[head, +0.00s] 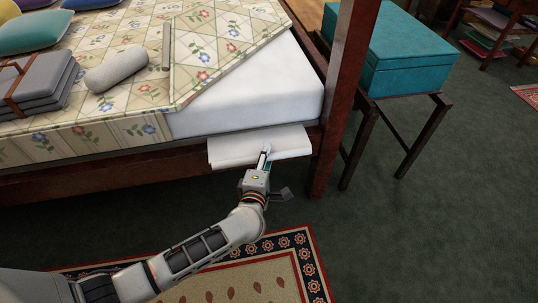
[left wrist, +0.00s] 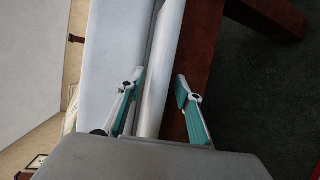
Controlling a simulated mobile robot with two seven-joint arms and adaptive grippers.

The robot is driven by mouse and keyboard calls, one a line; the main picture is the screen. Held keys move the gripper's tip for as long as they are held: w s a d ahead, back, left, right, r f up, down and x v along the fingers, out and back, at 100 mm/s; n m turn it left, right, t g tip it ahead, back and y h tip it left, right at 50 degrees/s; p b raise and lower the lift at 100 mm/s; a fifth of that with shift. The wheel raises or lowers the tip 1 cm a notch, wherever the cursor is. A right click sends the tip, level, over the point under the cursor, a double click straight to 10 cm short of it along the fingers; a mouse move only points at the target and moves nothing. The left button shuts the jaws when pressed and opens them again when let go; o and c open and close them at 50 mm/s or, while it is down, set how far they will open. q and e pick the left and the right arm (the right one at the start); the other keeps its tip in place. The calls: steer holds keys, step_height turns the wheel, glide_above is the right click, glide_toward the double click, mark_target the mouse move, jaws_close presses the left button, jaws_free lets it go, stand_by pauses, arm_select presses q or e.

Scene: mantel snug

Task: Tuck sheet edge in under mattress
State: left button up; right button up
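The white sheet edge (head: 232,150) sticks out as a flap over the wooden bed rail, below the near right corner of the white mattress (head: 268,88). My left gripper (head: 265,152) is at the front of this flap. In the left wrist view, the left gripper (left wrist: 160,82) has its two teal-lined fingers apart. A pale strip of the sheet edge (left wrist: 158,75) runs between them, closer to the left finger. A gap shows between the strip and the right finger. The right gripper is in neither view.
A dark wooden bedpost (head: 343,90) stands just right of the flap. A teal box (head: 410,55) sits on a stand beyond it. A floral quilt (head: 110,110), a grey bolster (head: 118,68) and folded grey blankets (head: 38,85) lie on the bed. A patterned rug (head: 255,275) lies below.

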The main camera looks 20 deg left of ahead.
arm_select(q)
steer(key=shift+c, duration=0.3)
jaws_close()
steer(key=shift+w+a, duration=0.45)
steer(key=shift+w, duration=0.25)
steer(key=shift+w+a, duration=0.45)
steer(key=shift+w, duration=0.2)
steer(key=shift+o, duration=0.3)
jaws_free()
steer(key=v, duration=0.7)
steer(key=shift+s+r, duration=0.15)
steer(key=shift+s, duration=0.1)
steer(key=shift+d, duration=0.1)
